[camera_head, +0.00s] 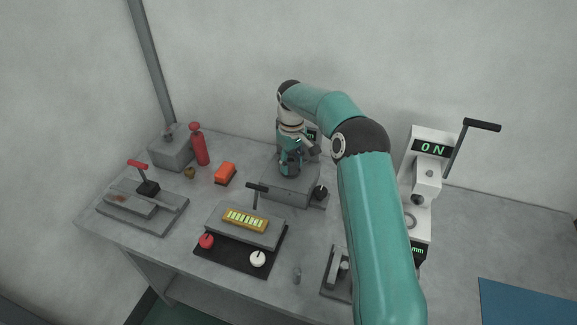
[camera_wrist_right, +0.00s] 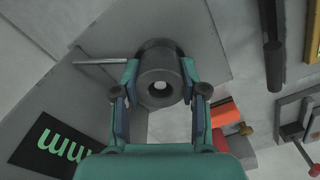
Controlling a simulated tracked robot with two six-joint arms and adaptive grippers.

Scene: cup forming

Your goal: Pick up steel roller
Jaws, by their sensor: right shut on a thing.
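My right gripper (camera_head: 291,168) is over the grey machine base (camera_head: 288,191) in the middle of the bench, pointing down. In the right wrist view its two fingers (camera_wrist_right: 160,92) are shut on the sides of a dark grey hollow cylinder (camera_wrist_right: 158,58) with a round bore, which looks like the steel roller. In the head view the gripper hides this cylinder. I cannot tell whether it touches the machine. My left gripper is not in view.
A display box (camera_head: 246,226) with red and white knobs is in front. An orange block (camera_head: 225,174), a red bottle (camera_head: 199,146) and a lever press (camera_head: 146,203) stand left. A small grey cylinder (camera_head: 297,275) is near the front edge. A white lever machine (camera_head: 430,165) stands right.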

